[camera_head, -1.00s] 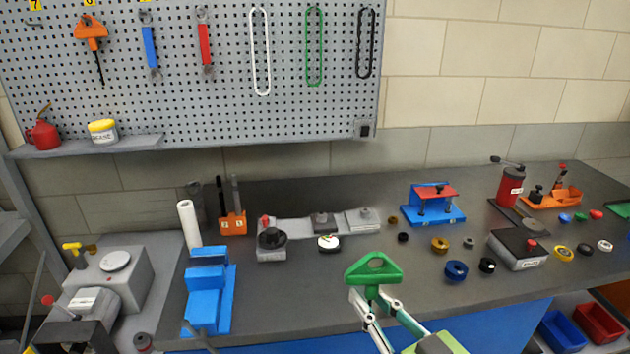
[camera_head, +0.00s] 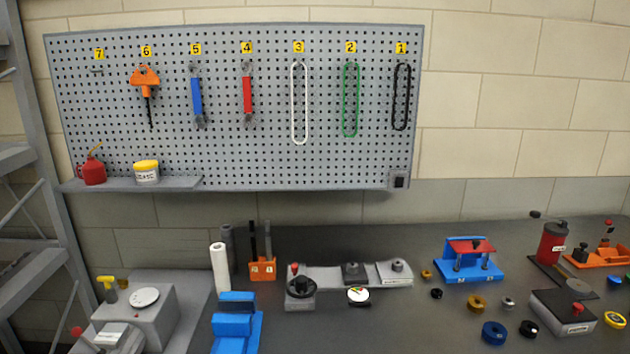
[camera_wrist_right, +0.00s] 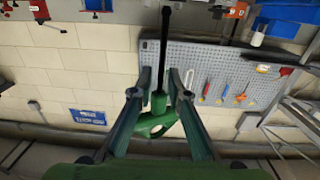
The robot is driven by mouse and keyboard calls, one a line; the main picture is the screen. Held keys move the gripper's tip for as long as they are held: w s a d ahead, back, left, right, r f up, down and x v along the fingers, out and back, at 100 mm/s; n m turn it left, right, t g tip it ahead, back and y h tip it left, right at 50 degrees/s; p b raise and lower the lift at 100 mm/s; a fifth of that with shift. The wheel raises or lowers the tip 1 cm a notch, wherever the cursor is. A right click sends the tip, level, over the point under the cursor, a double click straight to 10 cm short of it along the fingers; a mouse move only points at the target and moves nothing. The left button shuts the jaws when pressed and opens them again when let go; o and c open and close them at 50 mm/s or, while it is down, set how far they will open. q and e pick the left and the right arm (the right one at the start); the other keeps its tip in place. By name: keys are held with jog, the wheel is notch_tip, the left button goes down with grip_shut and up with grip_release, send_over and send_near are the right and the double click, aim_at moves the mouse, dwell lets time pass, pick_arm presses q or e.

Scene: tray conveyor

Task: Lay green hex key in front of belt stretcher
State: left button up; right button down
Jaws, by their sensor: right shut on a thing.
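The green hex key (camera_wrist_right: 158,103) is in the right wrist view, with a triangular green handle and a long black shaft running up the picture. My right gripper (camera_wrist_right: 160,78) is shut on it between its two fingers. In the head view neither gripper nor the green key shows. A grey device with a black handwheel and round knob, probably the belt stretcher (camera_head: 328,279), lies along the back of the bench. A round white dial (camera_head: 358,295) is at its front edge. My left gripper is out of view.
An orange hex key (camera_head: 146,80) hangs under label 6; the hook (camera_head: 97,71) under label 7 is bare. A blue vise-like block (camera_head: 236,325) stands left of the grey device. Rings (camera_head: 476,304) and a blue-red fixture (camera_head: 470,259) lie right. Bench in front of the device looks clear.

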jog(key=shift+s+f, duration=0.25)
jog(key=shift+s, duration=0.9)
jog(key=w+a+r+n+g+y, duration=0.1)
jog(key=w+a+r+n+y, duration=0.3)
jog(key=w+r, duration=0.4)
jog(key=w+a+y, duration=0.1)
jog(key=y, duration=0.1)
jog(key=shift+a+y, duration=0.35)
jog(key=shift+y, duration=0.05)
jog(key=shift+s, duration=0.1)
